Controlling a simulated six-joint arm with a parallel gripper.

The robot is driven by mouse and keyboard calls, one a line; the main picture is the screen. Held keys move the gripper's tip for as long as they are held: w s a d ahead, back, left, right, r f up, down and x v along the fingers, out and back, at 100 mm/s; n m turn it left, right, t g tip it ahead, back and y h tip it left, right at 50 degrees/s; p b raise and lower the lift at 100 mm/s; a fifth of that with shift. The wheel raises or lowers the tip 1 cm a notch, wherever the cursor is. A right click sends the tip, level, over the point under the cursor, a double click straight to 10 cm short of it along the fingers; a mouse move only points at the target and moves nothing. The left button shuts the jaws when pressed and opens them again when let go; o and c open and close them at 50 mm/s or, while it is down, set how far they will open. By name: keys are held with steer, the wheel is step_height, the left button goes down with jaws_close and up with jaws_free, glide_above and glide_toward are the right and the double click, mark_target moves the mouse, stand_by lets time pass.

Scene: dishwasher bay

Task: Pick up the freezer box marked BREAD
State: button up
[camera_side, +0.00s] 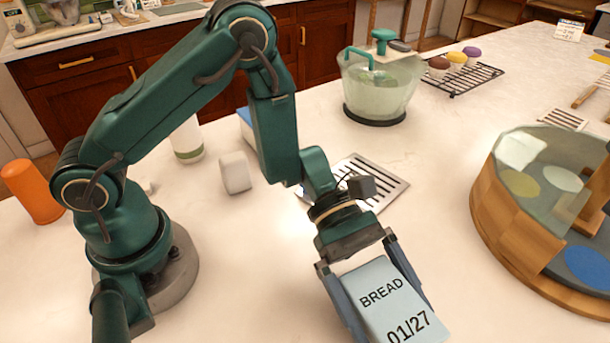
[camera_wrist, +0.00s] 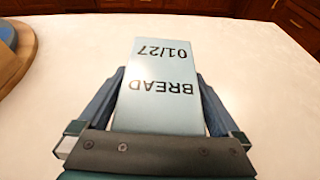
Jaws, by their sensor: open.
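The freezer box marked BREAD (camera_side: 390,303) is pale blue with dark lettering that reads BREAD and 01/27. It is at the bottom of the side view, and its lower end is cut off by the frame edge. My gripper (camera_side: 385,300) is open, with one finger on each side of the box. In the wrist view the box (camera_wrist: 165,80) lies between the two fingers of my gripper (camera_wrist: 165,100) and extends beyond them. I cannot tell whether either finger touches it.
A round wooden-rimmed turntable (camera_side: 520,215) with a clear cover stands at the right. A slotted metal plate (camera_side: 385,190) lies behind my gripper. A glass bowl with a green pump (camera_side: 380,85) and a black rack (camera_side: 475,78) stand farther back. The white counter around the box is clear.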

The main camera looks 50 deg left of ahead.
steer(key=c, duration=1.5)
steer(key=shift+r, duration=0.1)
